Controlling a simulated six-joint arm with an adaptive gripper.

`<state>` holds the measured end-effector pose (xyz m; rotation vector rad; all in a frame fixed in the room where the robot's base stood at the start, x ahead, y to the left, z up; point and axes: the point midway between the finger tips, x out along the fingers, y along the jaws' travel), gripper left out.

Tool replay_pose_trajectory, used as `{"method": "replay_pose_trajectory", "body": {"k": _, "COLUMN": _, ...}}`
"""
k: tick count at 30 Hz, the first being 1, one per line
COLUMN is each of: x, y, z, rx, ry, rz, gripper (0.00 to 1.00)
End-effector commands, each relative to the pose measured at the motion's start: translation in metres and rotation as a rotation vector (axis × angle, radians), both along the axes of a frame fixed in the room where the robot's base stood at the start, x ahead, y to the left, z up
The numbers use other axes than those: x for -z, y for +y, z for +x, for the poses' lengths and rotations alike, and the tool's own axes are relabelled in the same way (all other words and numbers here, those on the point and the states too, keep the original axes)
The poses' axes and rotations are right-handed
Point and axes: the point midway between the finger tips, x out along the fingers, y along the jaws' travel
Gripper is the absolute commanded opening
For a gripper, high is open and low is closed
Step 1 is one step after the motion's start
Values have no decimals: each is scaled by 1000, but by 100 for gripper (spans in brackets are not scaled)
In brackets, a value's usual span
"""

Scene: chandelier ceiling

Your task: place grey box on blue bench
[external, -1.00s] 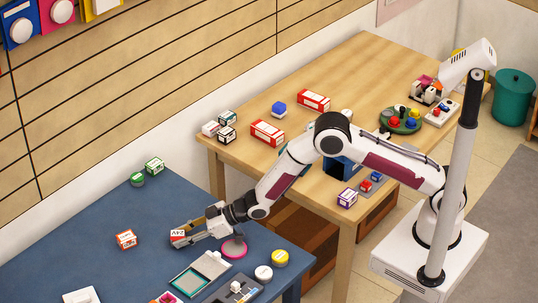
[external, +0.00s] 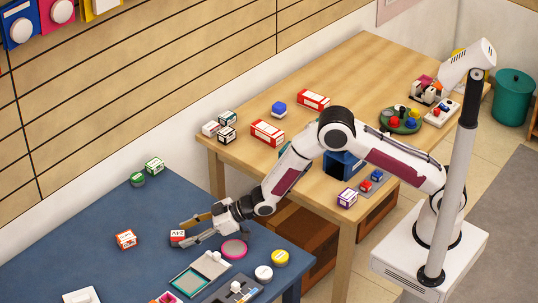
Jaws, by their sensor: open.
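A small box with a red face marked 24V (external: 177,237) rests on the blue bench (external: 75,240). It may be the grey box, but its grey colour is hard to make out at this size. My gripper (external: 188,231) is low over the bench, with its fingers spread and pointing left toward this box. The box sits at the fingertips, and I cannot tell whether a finger touches it.
An orange-and-white box (external: 126,239) stands to the left on the bench. A pink-rimmed disc (external: 234,249), a yellow cap (external: 280,257) and a framed panel (external: 190,282) lie near my gripper. The wooden table (external: 345,65) stands behind with several boxes.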

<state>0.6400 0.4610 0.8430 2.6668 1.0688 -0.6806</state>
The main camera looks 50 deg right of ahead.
Motion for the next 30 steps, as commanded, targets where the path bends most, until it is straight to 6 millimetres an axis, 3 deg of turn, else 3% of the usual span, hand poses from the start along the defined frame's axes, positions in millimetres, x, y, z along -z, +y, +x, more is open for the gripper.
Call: {"method": "replay_pose_trajectory", "body": {"k": 30, "x": -46, "y": -57, "z": -60, "rx": -1, "ry": 0, "rz": 1, "gripper": 48}}
